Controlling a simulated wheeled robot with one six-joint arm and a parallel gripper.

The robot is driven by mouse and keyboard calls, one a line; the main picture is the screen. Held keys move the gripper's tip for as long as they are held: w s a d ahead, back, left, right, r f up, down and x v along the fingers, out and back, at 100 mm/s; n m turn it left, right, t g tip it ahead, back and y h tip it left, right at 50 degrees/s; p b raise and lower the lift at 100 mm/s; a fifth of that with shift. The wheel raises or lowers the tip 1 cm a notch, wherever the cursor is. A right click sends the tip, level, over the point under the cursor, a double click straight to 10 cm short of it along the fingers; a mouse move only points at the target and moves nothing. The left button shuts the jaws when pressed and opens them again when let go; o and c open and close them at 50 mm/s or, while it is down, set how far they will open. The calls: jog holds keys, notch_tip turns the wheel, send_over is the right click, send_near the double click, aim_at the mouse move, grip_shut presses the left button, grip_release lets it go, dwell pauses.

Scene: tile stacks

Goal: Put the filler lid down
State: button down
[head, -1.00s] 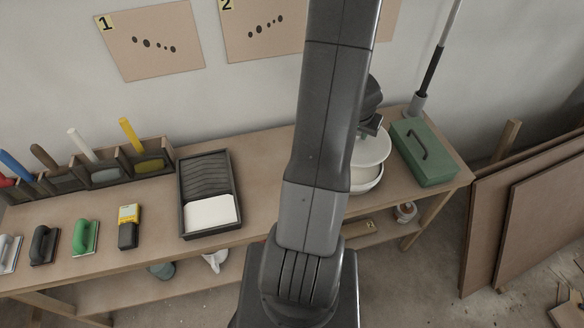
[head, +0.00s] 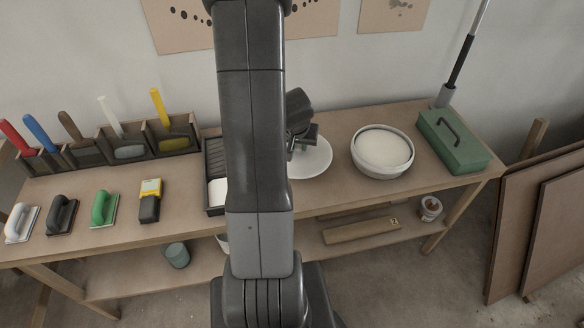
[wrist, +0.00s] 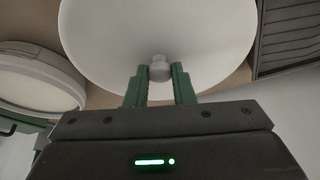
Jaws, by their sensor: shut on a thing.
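The white filler lid (head: 312,162) is a round disc with a small knob (wrist: 159,68). My gripper (wrist: 159,82) is shut on that knob, with one green finger on each side. In the head view my arm hides part of the lid. The lid is over the bench between the black tray and the filler tub; I cannot tell whether it touches the bench top. The round tub (head: 382,150) stands uncovered to its right, with pale filler inside; it also shows at the left of the wrist view (wrist: 35,85).
A black tray (head: 213,165) is left of the lid, partly behind my arm. A green toolbox (head: 455,142) stands right of the tub. Several hand tools and a rack (head: 178,140) fill the bench's left. A bare strip of bench (head: 335,185) lies in front of the lid.

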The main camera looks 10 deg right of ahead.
aim_at(298, 156)
jog(key=shift+f+b, duration=2.1)
jog(key=shift+f, duration=0.85)
jog(key=shift+f, duration=0.1)
jog(key=shift+f, duration=0.15)
jog(key=c, duration=1.2)
grip_release()
jog(key=shift+c, duration=0.2)
jog(key=p+v, duration=0.5)
jog(key=v, duration=0.7)
jog(key=shift+s+r+p, duration=0.1)
jog(key=shift+r+p, duration=0.15)
jog(key=shift+p, duration=0.1)
